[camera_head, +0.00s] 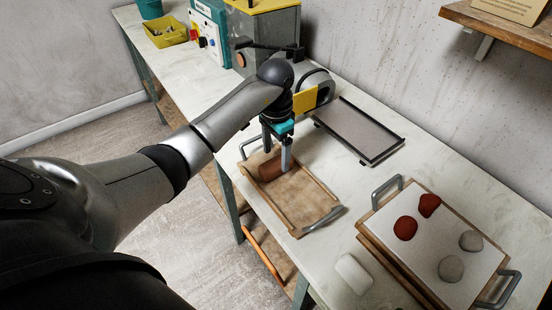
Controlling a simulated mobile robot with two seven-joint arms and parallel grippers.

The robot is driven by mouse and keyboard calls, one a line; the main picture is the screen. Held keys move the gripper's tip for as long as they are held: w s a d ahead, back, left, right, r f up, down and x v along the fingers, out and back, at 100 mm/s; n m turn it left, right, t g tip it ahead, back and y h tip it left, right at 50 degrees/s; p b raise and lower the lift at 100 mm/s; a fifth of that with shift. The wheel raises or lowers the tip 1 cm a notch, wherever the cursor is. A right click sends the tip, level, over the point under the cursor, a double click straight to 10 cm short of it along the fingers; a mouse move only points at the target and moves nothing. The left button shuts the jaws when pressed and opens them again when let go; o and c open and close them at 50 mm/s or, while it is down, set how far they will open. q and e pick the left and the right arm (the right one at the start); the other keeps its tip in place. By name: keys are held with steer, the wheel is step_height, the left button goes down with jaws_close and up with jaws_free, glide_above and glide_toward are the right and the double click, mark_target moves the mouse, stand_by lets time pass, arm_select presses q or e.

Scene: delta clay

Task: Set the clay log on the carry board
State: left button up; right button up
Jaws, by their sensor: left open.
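The clay log (270,171), reddish brown, lies at the far end of a wooden carry board (298,213) with raised side rails and metal handles. My left gripper (277,159) points down over the log, its fingers open and apart. One finger shows in front of the log and hides part of it; the other is at its far side. I cannot tell whether the fingers touch the log. My right gripper is not in view.
A second handled board (478,290) at right carries red and grey clay lumps. A white block (353,274) lies near the front edge. A grey framed tray (359,130) sits behind the carry board. Machines and a yellow bin (166,34) stand farther back. A wall shelf (500,25) overhangs at right.

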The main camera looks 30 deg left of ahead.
mark_target(276, 162)
arm_select(q)
step_height(276, 162, up, 9)
steer(key=p, duration=0.1)
steer(key=shift+p, duration=0.4)
steer(key=shift+f, duration=0.15)
stand_by(1.6)
